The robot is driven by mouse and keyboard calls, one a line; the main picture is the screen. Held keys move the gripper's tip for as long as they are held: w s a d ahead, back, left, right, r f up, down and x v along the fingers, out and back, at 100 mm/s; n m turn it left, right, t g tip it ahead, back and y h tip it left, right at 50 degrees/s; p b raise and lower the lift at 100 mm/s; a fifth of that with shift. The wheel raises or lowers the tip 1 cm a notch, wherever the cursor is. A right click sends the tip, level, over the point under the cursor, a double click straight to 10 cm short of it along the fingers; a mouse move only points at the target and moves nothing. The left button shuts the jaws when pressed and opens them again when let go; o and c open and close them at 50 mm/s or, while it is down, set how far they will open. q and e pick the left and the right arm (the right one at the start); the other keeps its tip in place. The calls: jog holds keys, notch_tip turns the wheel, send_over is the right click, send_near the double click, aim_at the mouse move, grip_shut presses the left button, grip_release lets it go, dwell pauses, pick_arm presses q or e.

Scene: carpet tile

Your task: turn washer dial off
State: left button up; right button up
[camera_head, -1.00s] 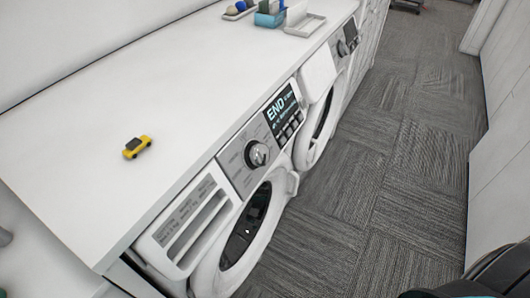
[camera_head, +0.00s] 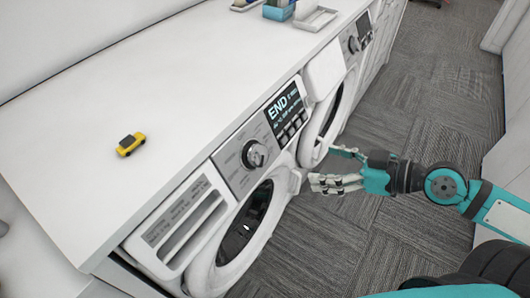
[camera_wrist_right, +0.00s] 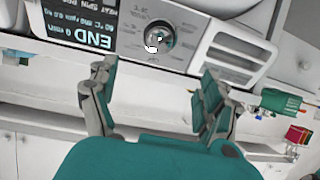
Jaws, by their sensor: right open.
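The washer (camera_head: 228,238) stands under the white counter, with its round door below the control panel. My left gripper is not in view.
A second machine (camera_head: 325,110) stands beyond the washer. A yellow toy car (camera_head: 131,144) lies on the white counter (camera_head: 120,200). A blue box (camera_head: 279,10) and a white tray (camera_head: 314,20) sit at the counter's far end. Grey carpet (camera_head: 330,245) is open to the right.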

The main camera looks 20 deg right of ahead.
jog(key=w+p, duration=0.1)
jog(key=p, duration=0.7)
send_near(263, 156)
jog(key=x, duration=0.8)
jog(key=shift+w+a, duration=0.2)
jog(key=shift+w, duration=0.1)
jog(key=shift+w+a+f, duration=0.25)
jog(key=shift+w+a, duration=0.05)
jog(key=shift+a, duration=0.05)
jog(key=c, duration=1.2)
